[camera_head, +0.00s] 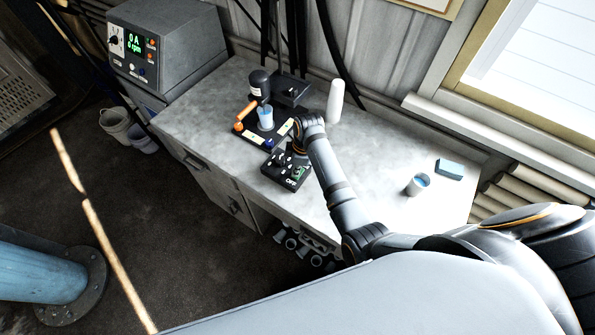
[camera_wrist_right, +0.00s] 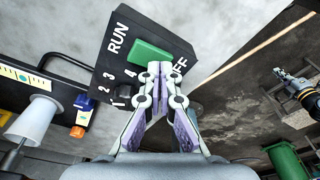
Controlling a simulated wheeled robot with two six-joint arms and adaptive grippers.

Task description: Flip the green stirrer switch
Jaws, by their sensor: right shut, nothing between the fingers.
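The black switch box (camera_head: 283,172) sits near the front edge of the grey bench and carries white lettering and numbers. Its green stirrer switch (camera_head: 299,172) shows small in the head view. In the right wrist view the green switch (camera_wrist_right: 151,56) is a wide rocker between RUN and OFF. My right gripper (camera_wrist_right: 160,70) is shut and empty, with its fingertips at the OFF end of the switch; I cannot tell whether they touch. The fingertips partly cover the OFF lettering. What looks like my left gripper (camera_wrist_right: 283,77) is far off at the right wrist view's right edge, its jaws unclear.
Behind the box stands the disperser stand with a dark motor (camera_head: 259,84) and a cup (camera_head: 265,117). A white bottle (camera_head: 335,101), another cup (camera_head: 417,185) and a blue block (camera_head: 449,169) stand on the bench. A control unit (camera_head: 165,45) is at left.

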